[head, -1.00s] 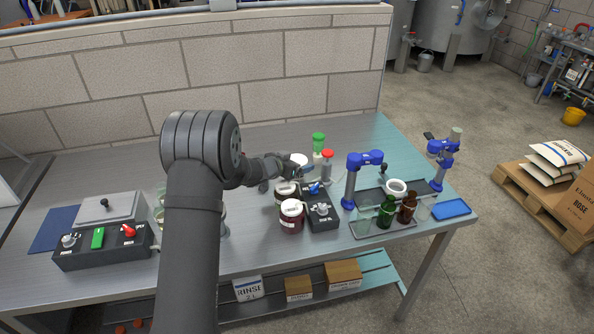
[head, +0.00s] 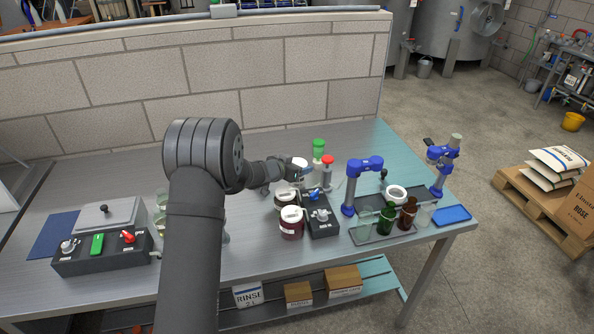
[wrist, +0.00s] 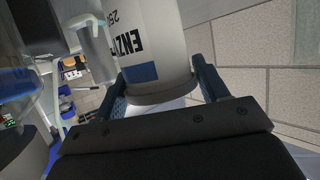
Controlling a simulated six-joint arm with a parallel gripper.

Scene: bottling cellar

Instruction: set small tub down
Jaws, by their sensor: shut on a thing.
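The small tub (wrist: 155,45) is white, with black lettering starting "ENZY" and a blue patch. In the wrist view it sits between the two blue fingers of my gripper (wrist: 160,88), which is shut on it.
Blue stands (head: 363,168) and a bottle tray (head: 372,239) are further right.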

